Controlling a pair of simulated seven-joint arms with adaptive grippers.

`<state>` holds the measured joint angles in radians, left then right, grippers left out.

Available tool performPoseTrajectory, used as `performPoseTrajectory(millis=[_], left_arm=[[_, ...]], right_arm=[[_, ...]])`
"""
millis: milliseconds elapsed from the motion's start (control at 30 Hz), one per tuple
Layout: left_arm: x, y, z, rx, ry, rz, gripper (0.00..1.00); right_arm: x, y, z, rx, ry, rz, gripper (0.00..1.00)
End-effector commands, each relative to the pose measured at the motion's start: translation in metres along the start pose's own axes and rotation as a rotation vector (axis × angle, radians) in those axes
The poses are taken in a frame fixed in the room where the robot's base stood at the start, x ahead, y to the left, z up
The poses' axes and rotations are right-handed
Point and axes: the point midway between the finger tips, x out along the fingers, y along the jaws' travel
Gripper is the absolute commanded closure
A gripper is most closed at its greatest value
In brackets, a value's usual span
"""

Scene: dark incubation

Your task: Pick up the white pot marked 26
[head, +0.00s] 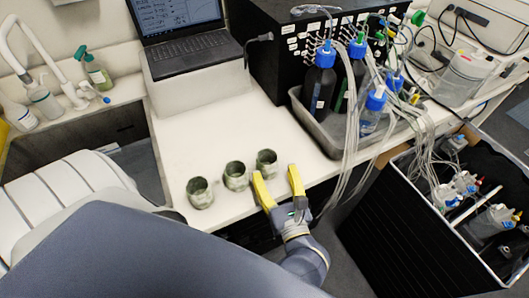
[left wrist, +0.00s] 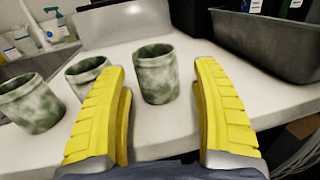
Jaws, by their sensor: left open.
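Three small cups or pots with mottled green and white sides stand upright in a slanting row on the white counter. They are the left pot (head: 199,193), the middle pot (head: 236,177) and the right pot (head: 266,163). I can read no number on any of them, and none is plain white. My left gripper (head: 275,173), with yellow fingers, is open and empty at the counter's front edge, just short of the right pot. In the left wrist view the right pot (left wrist: 157,76) shows beyond and between the fingers, apart from them. The left finger partly covers the middle pot (left wrist: 83,70).
A laptop (head: 185,40) stands on a white riser behind. A grey tray (head: 325,139) with blue-capped bottles and hanging tubes lies right of the pots. A sink (head: 125,128) is at left. A black crate of bottles (head: 385,232) stands at right. The counter (head: 200,140) behind the pots is clear.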

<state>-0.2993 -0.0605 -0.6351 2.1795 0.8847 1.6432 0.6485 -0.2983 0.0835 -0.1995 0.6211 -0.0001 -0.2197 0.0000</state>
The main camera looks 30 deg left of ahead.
Motion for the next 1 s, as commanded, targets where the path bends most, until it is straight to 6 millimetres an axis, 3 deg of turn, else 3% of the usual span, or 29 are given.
performPoseTrajectory(millis=[500,933,1000], left_arm=[[0.044,0.006,-0.005,-0.041,0.029,0.012,0.34],[0.050,0.006,-0.005,-0.039,0.030,0.010,0.34],[0.050,0.006,-0.005,-0.039,0.030,0.010,0.42]], right_arm=[[0.000,-0.008,0.001,0.003,-0.002,-0.008,1.00],[0.000,-0.005,0.002,0.001,-0.003,-0.005,1.00],[0.000,-0.004,0.002,0.000,-0.003,-0.004,1.00]])
